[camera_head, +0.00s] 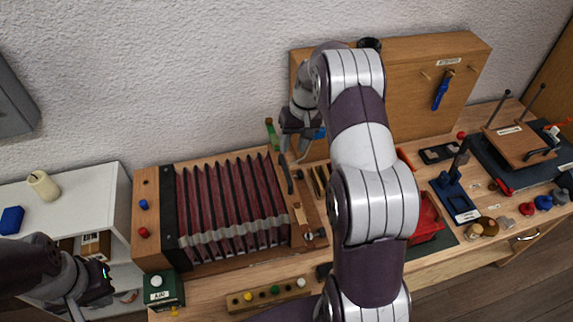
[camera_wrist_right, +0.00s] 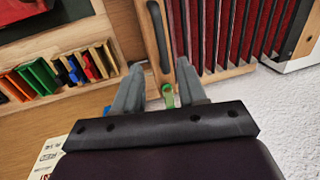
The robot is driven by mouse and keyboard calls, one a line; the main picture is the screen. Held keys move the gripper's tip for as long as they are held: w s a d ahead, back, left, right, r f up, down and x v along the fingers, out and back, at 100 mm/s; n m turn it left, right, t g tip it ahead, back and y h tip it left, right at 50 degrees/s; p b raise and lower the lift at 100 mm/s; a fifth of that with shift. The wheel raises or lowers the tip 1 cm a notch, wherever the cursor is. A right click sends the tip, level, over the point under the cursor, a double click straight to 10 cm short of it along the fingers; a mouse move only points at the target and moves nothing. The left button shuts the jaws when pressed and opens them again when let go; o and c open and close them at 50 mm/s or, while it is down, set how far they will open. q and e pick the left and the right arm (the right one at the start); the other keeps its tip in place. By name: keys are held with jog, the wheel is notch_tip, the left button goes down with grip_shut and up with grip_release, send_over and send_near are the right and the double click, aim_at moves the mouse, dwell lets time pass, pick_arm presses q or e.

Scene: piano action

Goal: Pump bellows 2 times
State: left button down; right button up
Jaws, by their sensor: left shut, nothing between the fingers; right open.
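The bellows (camera_head: 230,200), with dark red pleats and a pale band, stand stretched between a wooden block at the left and a wooden end board at the right. They also show in the right wrist view (camera_wrist_right: 222,32). A dark upright handle (camera_wrist_right: 158,38) is on the end board. My right gripper (camera_head: 297,172) is open at the back right of the bellows. In the right wrist view its fingers (camera_wrist_right: 160,82) point toward the handle's end, with nothing held between them. My left gripper (camera_head: 92,295) is shut and empty, left of the bellows and low in view.
A green box with a white button (camera_head: 161,290) and a strip of coloured knobs (camera_head: 268,293) lie in front of the bellows. A tall wooden panel (camera_head: 415,85) stands behind my right arm. A small green item (camera_wrist_right: 168,97) shows between the right fingers. A white shelf (camera_head: 80,190) is at left.

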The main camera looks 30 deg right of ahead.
aim_at(285, 166)
jog(key=f+p, duration=0.1)
jog(key=f, duration=0.1)
jog(key=a+f+p, duration=0.1)
jog(key=f, duration=0.1)
jog(key=w+f+p, duration=0.1)
jog(key=f, duration=0.1)
jog(key=shift+a+f, duration=0.25)
jog(key=shift+a, duration=0.1)
jog(key=shift+s+f+p, duration=0.15)
jog(key=shift+f+p, duration=0.15)
jog(key=shift+f, duration=0.15)
grip_shut()
